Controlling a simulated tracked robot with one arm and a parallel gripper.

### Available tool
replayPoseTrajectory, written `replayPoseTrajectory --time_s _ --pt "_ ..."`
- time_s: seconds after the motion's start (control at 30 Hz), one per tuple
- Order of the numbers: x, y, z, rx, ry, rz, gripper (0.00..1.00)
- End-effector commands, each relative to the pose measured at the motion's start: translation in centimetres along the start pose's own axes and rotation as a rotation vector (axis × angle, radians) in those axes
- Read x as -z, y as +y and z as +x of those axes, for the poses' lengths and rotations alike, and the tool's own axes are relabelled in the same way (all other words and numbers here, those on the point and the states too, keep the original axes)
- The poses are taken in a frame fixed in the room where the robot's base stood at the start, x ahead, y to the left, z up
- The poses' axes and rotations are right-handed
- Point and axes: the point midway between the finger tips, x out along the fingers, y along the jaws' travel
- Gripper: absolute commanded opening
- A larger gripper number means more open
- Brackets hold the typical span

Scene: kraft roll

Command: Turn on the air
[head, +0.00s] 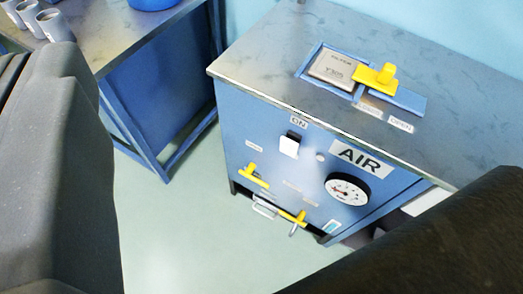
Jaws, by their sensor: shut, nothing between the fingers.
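The blue air cabinet (238,125) stands at the right, with a grey metal top. Its front bears an AIR label (362,158), a white switch (289,146) under an ON label, and a round dial gauge (348,190) whose reading is too small to tell. Lower on the front are a yellow handle (256,176) and a second yellow handle (293,217) by a metal pipe. On the top, a yellow knob (378,76) sits beside a grey plate, left of an OPEN label (401,124). I cannot make out my gripper's fingertips; nothing of mine touches the cabinet.
A workbench (105,62) with a blue frame stands at the left, holding several grey cylinders (30,18) and a blue container (152,4). Pale floor (185,235) is free between bench and cabinet. Dark parts of mine block the left edge and lower right.

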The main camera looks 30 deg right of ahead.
Motion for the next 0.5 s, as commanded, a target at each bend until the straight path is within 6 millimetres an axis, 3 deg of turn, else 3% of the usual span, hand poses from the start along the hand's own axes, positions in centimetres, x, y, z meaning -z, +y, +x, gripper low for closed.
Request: replayPoseTrajectory --time_s 0.07,0.27,0.5 --pt "-0.9 0.1 3.4 0.027 -0.001 0.037 0.00" --pt "-4.1 -2.2 13.0 0.073 0.043 0.194 0.00" --pt "-10.9 -2.5 23.0 0.006 0.094 0.382 0.00"
